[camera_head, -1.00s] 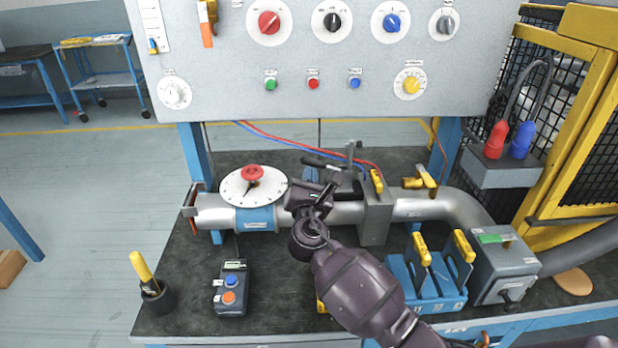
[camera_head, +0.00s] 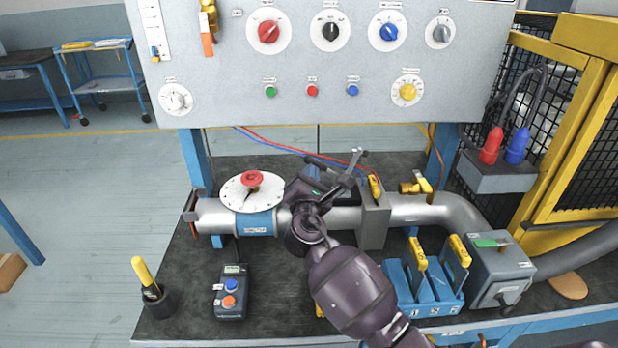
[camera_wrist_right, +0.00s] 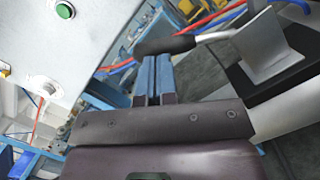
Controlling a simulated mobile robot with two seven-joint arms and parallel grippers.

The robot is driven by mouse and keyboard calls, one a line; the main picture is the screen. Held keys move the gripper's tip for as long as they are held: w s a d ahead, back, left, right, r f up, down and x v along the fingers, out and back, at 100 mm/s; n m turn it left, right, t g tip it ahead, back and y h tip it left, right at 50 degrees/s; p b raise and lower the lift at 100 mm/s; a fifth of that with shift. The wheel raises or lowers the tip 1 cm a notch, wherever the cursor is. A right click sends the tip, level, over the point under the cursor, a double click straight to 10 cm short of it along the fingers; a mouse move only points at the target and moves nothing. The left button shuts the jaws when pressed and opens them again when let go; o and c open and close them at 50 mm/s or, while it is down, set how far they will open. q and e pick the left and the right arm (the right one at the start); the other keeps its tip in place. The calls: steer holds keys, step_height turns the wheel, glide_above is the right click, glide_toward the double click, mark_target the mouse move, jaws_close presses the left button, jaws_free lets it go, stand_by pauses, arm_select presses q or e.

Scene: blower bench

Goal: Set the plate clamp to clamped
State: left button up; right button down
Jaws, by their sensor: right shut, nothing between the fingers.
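The plate clamp (camera_wrist_right: 165,46) shows in the right wrist view as a black grip on a bent metal rod that runs right to a grey metal plate (camera_wrist_right: 265,50). In the head view the clamp lies behind the pipe, beside the grey plate housing (camera_head: 374,218), and is partly hidden by my right gripper (camera_head: 349,175). That gripper is shut and empty. Its blue-grey fingertips (camera_wrist_right: 152,62) are right at the underside of the black grip in the wrist view; whether they touch it I cannot tell. My left gripper is not in view.
A white dial with a red knob (camera_head: 252,190) sits on the pipe to the left. Red and blue hoses pass behind the pipe. A control panel (camera_head: 320,70) stands at the back.

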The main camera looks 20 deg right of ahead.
steer(key=d+r+m+p, duration=0.1)
steer(key=m, duration=0.2)
steer(key=d+r+m+g+p, duration=0.1)
steer(key=r+m, duration=0.1)
steer(key=m, duration=0.1)
steer(key=s+d+r+m+g+p, duration=0.1)
steer(key=d+m, duration=0.1)
steer(key=m, duration=0.1)
steer(key=shift+s+r+m, duration=0.1)
steer(key=shift+r+m, duration=0.05)
steer(key=shift+m, duration=0.15)
steer(key=shift+a, duration=0.1)
